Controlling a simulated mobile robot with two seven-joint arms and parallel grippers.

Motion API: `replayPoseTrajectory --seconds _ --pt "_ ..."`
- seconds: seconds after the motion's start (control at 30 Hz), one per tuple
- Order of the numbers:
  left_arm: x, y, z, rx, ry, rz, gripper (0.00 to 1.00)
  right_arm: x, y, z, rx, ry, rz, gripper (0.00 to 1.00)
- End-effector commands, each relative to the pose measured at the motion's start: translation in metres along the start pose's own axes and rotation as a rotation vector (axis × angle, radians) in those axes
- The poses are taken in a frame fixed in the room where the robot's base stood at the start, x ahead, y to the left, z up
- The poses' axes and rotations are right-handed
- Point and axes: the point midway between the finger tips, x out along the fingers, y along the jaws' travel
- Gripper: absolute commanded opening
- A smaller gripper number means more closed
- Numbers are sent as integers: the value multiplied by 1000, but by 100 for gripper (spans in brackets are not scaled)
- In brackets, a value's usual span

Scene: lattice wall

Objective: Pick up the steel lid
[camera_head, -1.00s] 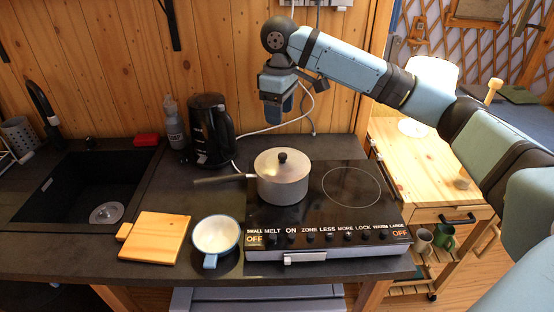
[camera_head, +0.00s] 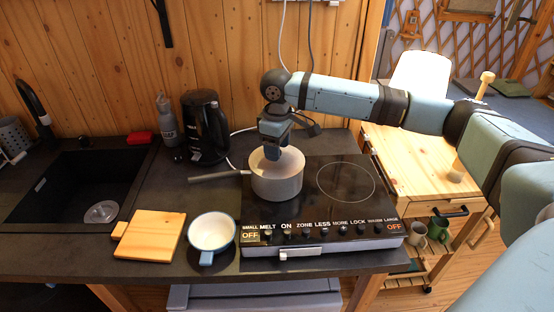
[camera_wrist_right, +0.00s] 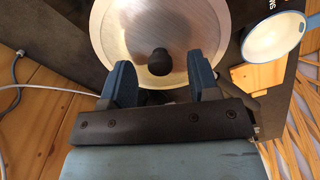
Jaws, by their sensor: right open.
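The steel lid (camera_head: 289,160) sits on the grey saucepan (camera_head: 278,185) on the cooktop. In the right wrist view the lid (camera_wrist_right: 120,25) is a round brushed disc with a black knob (camera_wrist_right: 159,62) at its middle. My right gripper (camera_head: 272,154) is directly over the lid in the head view and hides the knob there. In the wrist view the open right gripper (camera_wrist_right: 160,78) has one blue finger on each side of the knob, with gaps between. Whether the fingers touch the lid cannot be told. My left gripper is not in view.
The black cooktop (camera_head: 345,185) carries the pan, whose handle (camera_head: 215,177) points left. The sink is far left.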

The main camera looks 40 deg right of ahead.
Motion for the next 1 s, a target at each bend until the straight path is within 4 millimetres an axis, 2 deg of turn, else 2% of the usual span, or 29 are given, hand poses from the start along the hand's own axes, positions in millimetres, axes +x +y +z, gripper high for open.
replayPoseTrajectory --seconds 0.1,0.33,0.37,0.5,0.6,0.87,1.0 --pt "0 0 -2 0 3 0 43 10 0 0 0 0 0 56" --pt "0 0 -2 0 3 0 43 11 0 0 -1 1 0 56" --pt "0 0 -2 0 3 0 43 11 0 0 -1 1 0 51" --pt "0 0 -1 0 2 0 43 11 0 0 -1 1 0 19" --pt "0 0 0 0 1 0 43 11 0 0 -1 1 0 0" --pt "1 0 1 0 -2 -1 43 10 0 0 -1 2 0 0" --pt "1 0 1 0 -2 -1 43 3 0 -1 0 3 0 0"
